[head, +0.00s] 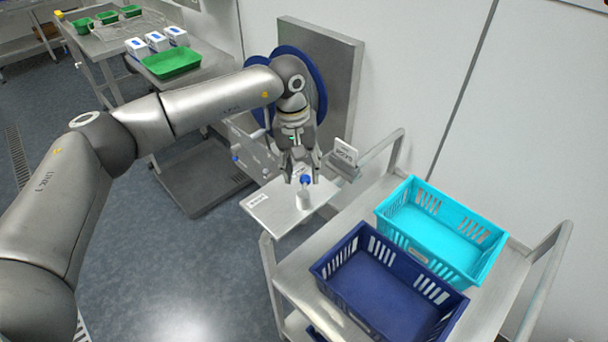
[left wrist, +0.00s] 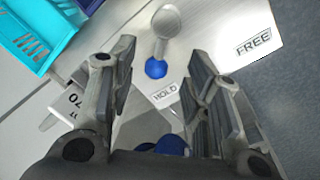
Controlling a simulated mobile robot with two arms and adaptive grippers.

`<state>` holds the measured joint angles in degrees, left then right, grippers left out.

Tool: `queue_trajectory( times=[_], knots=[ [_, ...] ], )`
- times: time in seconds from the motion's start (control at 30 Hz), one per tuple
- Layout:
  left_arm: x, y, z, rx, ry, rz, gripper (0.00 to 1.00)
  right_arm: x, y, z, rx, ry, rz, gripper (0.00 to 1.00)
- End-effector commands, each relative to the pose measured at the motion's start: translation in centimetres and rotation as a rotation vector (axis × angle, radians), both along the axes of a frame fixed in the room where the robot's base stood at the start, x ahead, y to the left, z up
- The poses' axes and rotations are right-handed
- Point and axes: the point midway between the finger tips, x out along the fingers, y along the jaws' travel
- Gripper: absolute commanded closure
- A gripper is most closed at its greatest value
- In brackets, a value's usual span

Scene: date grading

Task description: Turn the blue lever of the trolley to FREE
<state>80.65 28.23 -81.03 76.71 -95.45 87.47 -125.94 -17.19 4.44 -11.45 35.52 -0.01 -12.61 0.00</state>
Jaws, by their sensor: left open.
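The trolley's lever is a grey arm (left wrist: 166,25) with a blue ball knob (left wrist: 156,69). It sits on a pale plate (head: 285,214) at the trolley's end, and the knob also shows in the head view (head: 306,180). In the left wrist view the knob points towards the HOLD label (left wrist: 165,93), away from the FREE label (left wrist: 257,41). My left gripper (head: 302,181) is open and points down over the plate. In the left wrist view the knob appears between its fingers (left wrist: 158,60), with no visible contact; its exact height relative to them is unclear. My right gripper is out of view.
A dark blue crate (head: 325,270) and a turquoise crate (head: 490,262) stand on the trolley top (head: 296,268). An upright card (head: 345,153) stands by the trolley's handle, right of my gripper. A grey panel (head: 335,75) stands behind. Open floor (head: 150,260) lies to the left.

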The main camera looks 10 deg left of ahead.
Motion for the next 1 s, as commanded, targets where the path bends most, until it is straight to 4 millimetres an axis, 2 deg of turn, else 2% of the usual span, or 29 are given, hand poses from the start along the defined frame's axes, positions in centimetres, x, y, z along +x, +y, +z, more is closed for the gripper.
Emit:
queue_trajectory(
  times=[0.1,0.3,0.63,0.9,0.97,1.0],
  knots=[
    [-0.1,-0.2,-1.8,0.001,0.004,0.0,0.56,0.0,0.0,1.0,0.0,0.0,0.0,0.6],
    [0.0,-0.4,-3.7,-0.002,0.001,0.001,0.56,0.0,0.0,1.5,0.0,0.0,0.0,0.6],
    [0.0,-0.5,-4.1,-0.001,0.0,0.001,0.57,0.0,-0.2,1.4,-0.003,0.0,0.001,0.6],
    [0.0,-0.5,-4.0,-0.002,0.0,0.001,0.92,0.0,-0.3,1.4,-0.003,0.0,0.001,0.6],
    [0.0,-0.5,-4.0,-0.002,0.0,0.001,0.99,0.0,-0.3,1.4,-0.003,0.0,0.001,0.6],
    [0.0,-0.5,-4.0,-0.002,0.0,0.001,1.0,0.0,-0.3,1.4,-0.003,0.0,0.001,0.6]
  ],
)
